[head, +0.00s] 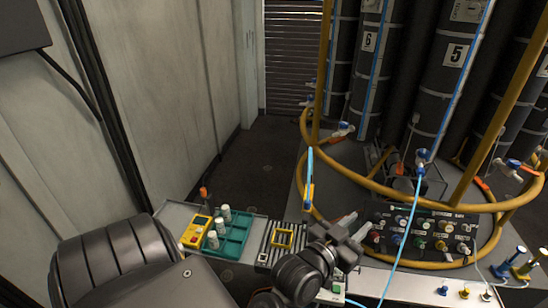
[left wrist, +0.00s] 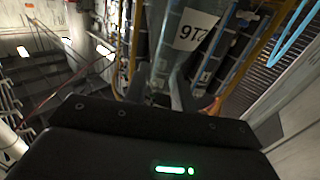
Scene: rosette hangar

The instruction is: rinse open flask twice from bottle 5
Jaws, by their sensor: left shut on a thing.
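Bottle 5 (head: 444,90) is the tall dark cylinder with a white number plate at the back right. A blue-capped tap (head: 422,157) with a pale blue hose sits in front of it. My left gripper (head: 354,228) is over the front bench, left of the knob panel. In the left wrist view its fingers (left wrist: 162,92) are shut on a grey-blue, glassy flask (left wrist: 181,55). Its white label has upside-down digits, perhaps 216. The fingers partly hide its narrow part, and I cannot see its mouth. My right gripper is not in view.
A green rack (head: 232,240) with several white-capped flasks and a yellow meter (head: 196,231) stand on the bench at the left. A yellow frame (head: 283,238) lies beside them. The knob panel (head: 425,236) is at the right. Yellow rings (head: 400,201) surround the bottles. The floor behind is clear.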

